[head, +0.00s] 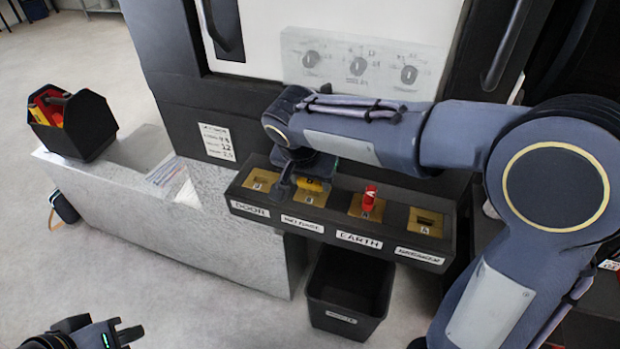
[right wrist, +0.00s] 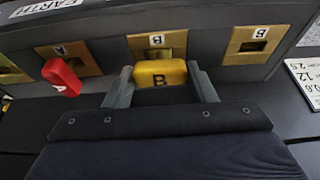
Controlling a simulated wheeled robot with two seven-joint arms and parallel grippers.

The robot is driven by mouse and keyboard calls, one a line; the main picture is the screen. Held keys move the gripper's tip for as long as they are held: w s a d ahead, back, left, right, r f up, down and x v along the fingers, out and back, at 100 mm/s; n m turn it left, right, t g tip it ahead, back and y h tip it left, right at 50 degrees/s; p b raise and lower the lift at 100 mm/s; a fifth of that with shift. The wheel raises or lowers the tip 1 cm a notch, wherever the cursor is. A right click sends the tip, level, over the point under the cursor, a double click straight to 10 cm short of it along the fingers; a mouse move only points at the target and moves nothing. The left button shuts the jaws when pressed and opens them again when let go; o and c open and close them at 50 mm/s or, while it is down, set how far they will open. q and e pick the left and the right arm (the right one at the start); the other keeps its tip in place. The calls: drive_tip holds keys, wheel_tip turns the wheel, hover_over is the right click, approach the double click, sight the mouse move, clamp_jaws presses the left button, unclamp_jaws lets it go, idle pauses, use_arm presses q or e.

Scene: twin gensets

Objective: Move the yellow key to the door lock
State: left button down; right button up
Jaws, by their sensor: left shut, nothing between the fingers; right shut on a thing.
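My left gripper (head: 122,331) is shut and empty at the bottom left.
A red key (head: 369,197) stands in the EARTH lock, beside an empty lock plate (head: 425,222) at the right end. A black bin (head: 348,295) stands below the lock box. A toolbox (head: 85,128) sits on the grey plinth (head: 225,245) at left. Dials are above.

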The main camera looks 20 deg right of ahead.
drive_tip(key=shift+r+p, duration=1.3)
drive_tip(key=shift+r, duration=0.65)
drive_tip(key=w+a, duration=0.1)
drive_tip(key=w+a+p, duration=0.1)
drive_tip(key=a, duration=0.1)
drive_tip(key=w+a, duration=0.1)
drive_tip(key=a, duration=0.1)
drive_tip(key=shift+w+a+p, duration=0.25)
drive_tip(key=shift+p, duration=0.1)
drive_tip(key=shift+w+a+p, duration=0.3)
drive_tip(key=shift+w+a, duration=0.2)
drive_tip(key=shift+a, duration=0.25)
drive_tip(key=shift+w+a+p, duration=0.35)
drive_tip(key=shift+w+a, duration=0.1)
drive_tip(key=shift+a, duration=0.25)
drive_tip(key=shift+w+a+p, duration=0.3)
drive_tip(key=shift+w+a, duration=0.2)
drive_tip(key=shift+a, duration=0.25)
drive_tip(key=shift+f, duration=0.1)
drive_tip(key=shift+w+d+g+p, duration=0.1)
drive_tip(key=shift+w+g+p, duration=0.15)
drive_tip(key=shift+p, duration=0.3)
drive_tip(key=shift+w+d+f+g+y+p, duration=0.15)
drive_tip(key=shift+w+f+g+y+p, duration=0.1)
drive_tip(key=shift+f+g+y+p, duration=0.35)
drive_tip(key=shift+w+d+f+g+y+p, duration=0.15)
drive_tip(key=shift+w+f+g+y+p, duration=0.15)
drive_tip(key=shift+p, duration=0.5)
drive_tip(key=shift+s, duration=0.1)
